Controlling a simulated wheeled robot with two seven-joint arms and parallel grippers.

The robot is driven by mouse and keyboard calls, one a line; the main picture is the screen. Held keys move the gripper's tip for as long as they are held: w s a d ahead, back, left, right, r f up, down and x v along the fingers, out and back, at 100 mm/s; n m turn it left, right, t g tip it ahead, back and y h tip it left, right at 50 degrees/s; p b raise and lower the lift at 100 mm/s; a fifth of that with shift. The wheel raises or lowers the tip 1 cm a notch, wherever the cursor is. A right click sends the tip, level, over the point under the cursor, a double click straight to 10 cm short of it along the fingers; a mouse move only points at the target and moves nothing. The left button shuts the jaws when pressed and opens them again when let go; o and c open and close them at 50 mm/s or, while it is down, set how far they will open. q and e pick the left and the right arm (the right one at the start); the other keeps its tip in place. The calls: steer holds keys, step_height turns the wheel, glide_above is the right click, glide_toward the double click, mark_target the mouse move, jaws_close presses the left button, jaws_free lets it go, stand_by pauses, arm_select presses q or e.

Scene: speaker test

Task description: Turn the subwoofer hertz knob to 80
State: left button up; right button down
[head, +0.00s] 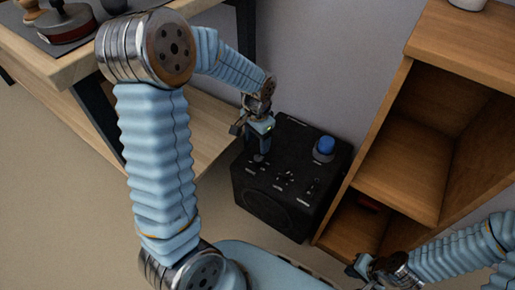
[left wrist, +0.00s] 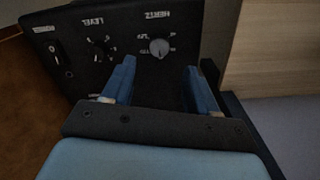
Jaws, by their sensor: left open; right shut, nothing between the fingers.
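The black subwoofer (head: 290,180) stands on the floor between the wooden desk and the shelf. In the left wrist view its panel (left wrist: 120,60) shows upside down, with a silver hertz knob (left wrist: 159,48) under the HERTZ label and a dark level knob (left wrist: 99,49) to its left. I cannot read the hertz setting. My left gripper (head: 260,155) is over the subwoofer panel; in the left wrist view its blue fingers (left wrist: 158,85) are open, with the hertz knob beyond the gap, apparently not gripped. My right gripper (head: 357,270) is shut and empty, low at the right, away from the subwoofer.
A blue-topped object (head: 325,147) sits on the subwoofer's back right. An open wooden shelf (head: 405,180) stands close to its right. The wooden desk (head: 65,65) is at the upper left, with a lower board (head: 205,140). Bare floor (head: 60,200) lies at the left.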

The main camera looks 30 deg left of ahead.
arm_select(q)
step_height(320, 180, up, 6)
steer(key=shift+f+p, duration=0.1)
steer(key=shift+p, duration=0.35)
arm_select(e)
steer(key=shift+r, duration=0.55)
arm_select(q)
steer(key=shift+s, duration=0.1)
arm_select(e)
steer(key=shift+s, duration=0.1)
